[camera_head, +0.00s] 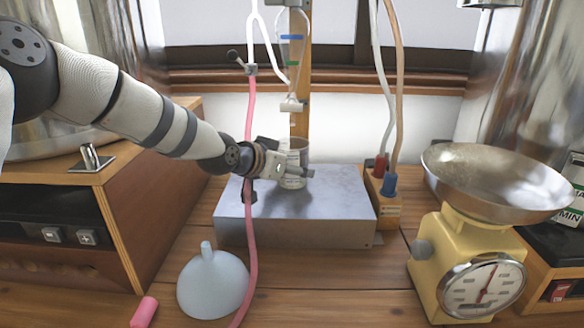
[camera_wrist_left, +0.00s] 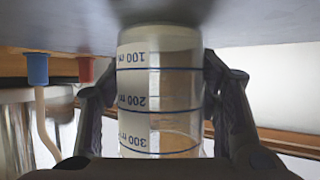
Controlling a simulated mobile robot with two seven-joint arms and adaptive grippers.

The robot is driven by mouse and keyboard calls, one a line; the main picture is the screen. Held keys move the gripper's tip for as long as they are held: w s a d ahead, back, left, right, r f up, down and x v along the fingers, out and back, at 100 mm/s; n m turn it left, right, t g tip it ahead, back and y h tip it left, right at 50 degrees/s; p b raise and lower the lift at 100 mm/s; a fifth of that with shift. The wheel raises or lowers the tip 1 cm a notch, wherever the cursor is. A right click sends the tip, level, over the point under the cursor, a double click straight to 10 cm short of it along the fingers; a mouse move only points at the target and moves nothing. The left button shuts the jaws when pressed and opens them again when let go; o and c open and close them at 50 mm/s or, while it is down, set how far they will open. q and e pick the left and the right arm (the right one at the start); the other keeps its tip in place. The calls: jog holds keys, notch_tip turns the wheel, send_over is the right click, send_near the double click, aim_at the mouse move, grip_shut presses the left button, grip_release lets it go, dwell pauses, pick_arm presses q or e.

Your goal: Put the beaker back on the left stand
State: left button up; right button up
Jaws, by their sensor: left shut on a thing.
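The clear beaker (camera_head: 297,152) with a white graduated scale is above the middle of the grey metal stand (camera_head: 340,215) in the head view. My left gripper (camera_head: 290,172) reaches in from the left and is shut on the beaker. In the left wrist view the beaker (camera_wrist_left: 160,90) sits between both fingers, with markings of 100 to 300 and dark blue lines. That view is upside down, with the stand's top (camera_wrist_left: 270,22) at the upper edge. The beaker's base is at or very close to this surface; contact is unclear. My right gripper is not in view.
A glass tip (camera_head: 291,103) hangs above the beaker. A pink hose (camera_head: 250,225) runs down in front of the stand, past my left gripper. A pale funnel (camera_head: 212,285) lies in front. A wooden block with red and blue plugs (camera_head: 384,210) and a yellow scale (camera_head: 455,260) stand right.

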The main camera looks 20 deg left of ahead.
pick_arm(q)
jog(key=shift+r, duration=0.15)
jog(key=o, duration=1.3)
jog(key=shift+f, duration=0.2)
jog(key=shift+r, duration=0.1)
jog(key=p+v, duration=0.3)
jog(key=v, duration=0.9)
jog(key=shift+r, duration=0.1)
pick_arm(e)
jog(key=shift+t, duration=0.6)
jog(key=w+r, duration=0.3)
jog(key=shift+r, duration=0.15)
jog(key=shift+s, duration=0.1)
